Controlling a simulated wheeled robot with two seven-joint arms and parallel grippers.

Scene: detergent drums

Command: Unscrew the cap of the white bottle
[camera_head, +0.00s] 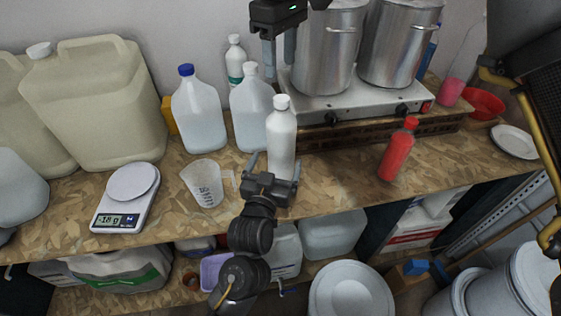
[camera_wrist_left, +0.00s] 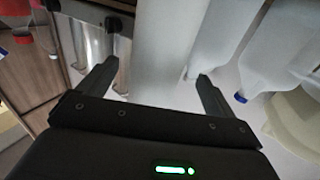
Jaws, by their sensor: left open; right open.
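The white bottle (camera_head: 281,145) stands upright on the wooden worktop, with its white cap (camera_head: 282,102) on top. My left gripper (camera_head: 272,168) is open at the bottle's lower body, with one finger on each side in the picture. In the left wrist view, the white bottle (camera_wrist_left: 165,45) fills the space between the spread fingertips of my left gripper (camera_wrist_left: 156,72). I cannot tell whether the fingers touch it. My right gripper (camera_head: 280,50) is open and empty, pointing down above and behind the bottle; its fingers look well above the cap.
A clear jug (camera_head: 252,112) and a blue-capped jug (camera_head: 199,115) stand close behind and left. A measuring cup (camera_head: 205,185) and a scale (camera_head: 126,200) are left. A red bottle (camera_head: 398,152) stands right. Steel pots (camera_head: 325,50) on a burner are behind. The worktop between the white and red bottles is clear.

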